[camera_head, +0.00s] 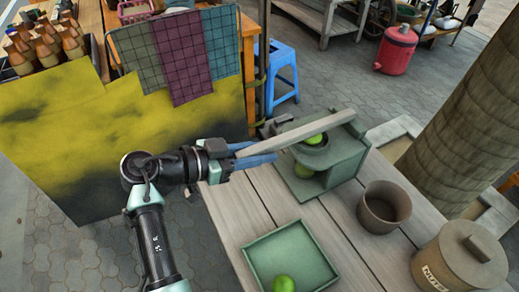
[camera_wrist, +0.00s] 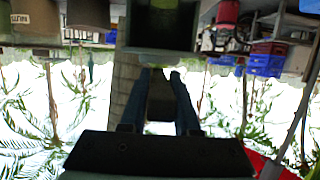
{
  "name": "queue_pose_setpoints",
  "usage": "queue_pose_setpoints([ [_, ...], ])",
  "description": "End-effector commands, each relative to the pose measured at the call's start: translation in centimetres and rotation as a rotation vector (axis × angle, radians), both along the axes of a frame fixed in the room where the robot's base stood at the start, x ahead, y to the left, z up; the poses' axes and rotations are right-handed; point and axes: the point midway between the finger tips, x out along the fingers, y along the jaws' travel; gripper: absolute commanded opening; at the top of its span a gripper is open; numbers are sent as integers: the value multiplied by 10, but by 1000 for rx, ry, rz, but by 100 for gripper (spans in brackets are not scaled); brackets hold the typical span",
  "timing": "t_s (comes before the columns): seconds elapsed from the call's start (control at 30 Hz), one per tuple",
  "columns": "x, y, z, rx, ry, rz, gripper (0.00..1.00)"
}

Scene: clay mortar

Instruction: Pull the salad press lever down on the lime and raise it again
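The green salad press (camera_head: 335,160) stands on the plank table, with a lime (camera_head: 314,139) in its upper part. Another green shape, seemingly a lime (camera_head: 303,169), shows lower in the press. The long pale lever (camera_head: 297,137) runs leftward over the press from its raised right end, nearly level. My gripper (camera_head: 252,154) is at the lever's free left end, with its blue fingers on either side. In the wrist view the fingers (camera_wrist: 160,95) stand apart with a dark strip, likely the lever, between them. Whether they press on it is unclear. The press (camera_wrist: 162,42) is at the top there.
A green tray (camera_head: 262,246) with a lime (camera_head: 284,284) lies at the table's front. A brown bowl (camera_head: 384,207) and a lidded "NUTS" pot (camera_head: 460,258) stand on the right. Behind are a blue stool (camera_head: 283,75), a trunk (camera_head: 460,130) and a cloth-draped stall (camera_head: 180,60).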

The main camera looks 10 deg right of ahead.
Motion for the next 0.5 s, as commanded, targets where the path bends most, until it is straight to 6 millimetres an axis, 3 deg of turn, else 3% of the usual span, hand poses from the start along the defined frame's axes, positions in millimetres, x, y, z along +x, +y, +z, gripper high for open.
queue_pose_setpoints([
  [0.03, -1, -1, -3, -1, 5, 0, 40],
  [0.13, -1, 0, -2, -1, 3, -1, 57],
  [0.5, -1, 5, 2, -1, -2, 1, 57],
])
